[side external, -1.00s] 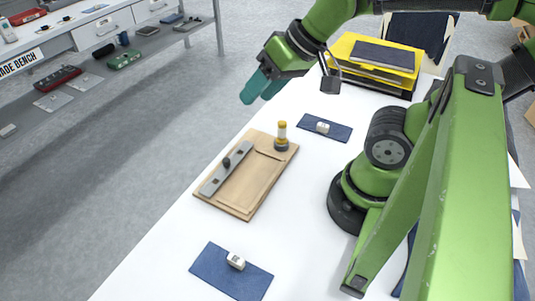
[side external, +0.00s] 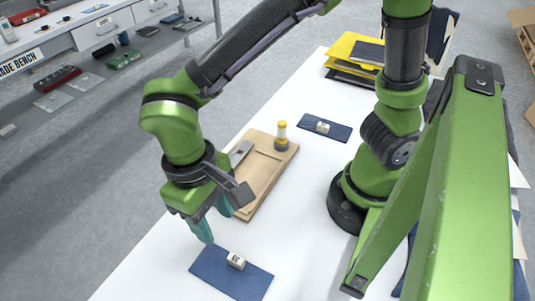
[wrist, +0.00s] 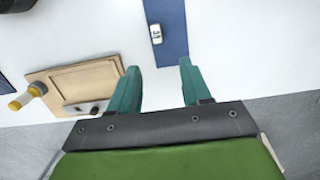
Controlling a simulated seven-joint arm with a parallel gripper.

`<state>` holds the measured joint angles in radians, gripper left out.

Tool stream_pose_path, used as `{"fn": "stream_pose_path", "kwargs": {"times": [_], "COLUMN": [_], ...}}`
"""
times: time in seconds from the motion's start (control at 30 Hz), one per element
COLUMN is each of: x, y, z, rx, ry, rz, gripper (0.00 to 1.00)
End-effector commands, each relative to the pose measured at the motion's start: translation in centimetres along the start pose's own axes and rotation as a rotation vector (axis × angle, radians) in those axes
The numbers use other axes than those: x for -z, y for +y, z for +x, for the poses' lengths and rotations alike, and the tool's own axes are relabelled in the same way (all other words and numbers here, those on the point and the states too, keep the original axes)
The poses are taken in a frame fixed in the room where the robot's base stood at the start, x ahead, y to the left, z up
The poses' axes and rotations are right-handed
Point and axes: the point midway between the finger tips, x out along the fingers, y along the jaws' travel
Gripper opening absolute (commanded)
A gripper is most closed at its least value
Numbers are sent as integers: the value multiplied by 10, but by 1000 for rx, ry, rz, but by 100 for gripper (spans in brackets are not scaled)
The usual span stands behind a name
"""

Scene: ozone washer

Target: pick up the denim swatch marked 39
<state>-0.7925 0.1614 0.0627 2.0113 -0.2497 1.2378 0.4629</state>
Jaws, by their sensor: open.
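A blue denim swatch (side external: 215,274) lies flat at the near end of the white table, with a small pale marked block (side external: 236,261) on it. The swatch (wrist: 172,30) and block (wrist: 156,34) also show at the top of the wrist view, ahead of my fingertips. A second blue swatch (side external: 341,132) with its own block (side external: 323,128) lies beyond the clipboard. The marks are too small to read surely. My gripper (side external: 216,222) is open and empty, pointing down, above the table beside the near swatch's far edge. It also shows open in the wrist view (wrist: 158,68).
A wooden clipboard (side external: 266,186) lies mid-table, partly behind my gripper, with a yellow-topped bottle-like item (side external: 282,136) at its far corner. Yellow trays (side external: 352,48) stand at the table's far end. The white table (side external: 305,220) is clear around the near swatch.

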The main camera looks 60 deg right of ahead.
Motion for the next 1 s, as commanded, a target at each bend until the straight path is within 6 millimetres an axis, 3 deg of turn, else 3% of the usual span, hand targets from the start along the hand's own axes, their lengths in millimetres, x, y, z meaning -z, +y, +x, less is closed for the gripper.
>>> {"fn": "stream_pose_path", "kwargs": {"times": [0.1,0.3,0.57,0.83,1.0], "x": [-1,0,-2,-7,-7], "y": [1,1,2,6,5], "z": [28,64,83,122,129], "rx": [-5,-2,0,-2,2], "ry": [-4,-2,0,-2,1], "rz": [-1,-1,0,-1,0], "gripper": [48,48,48,48,48]}}
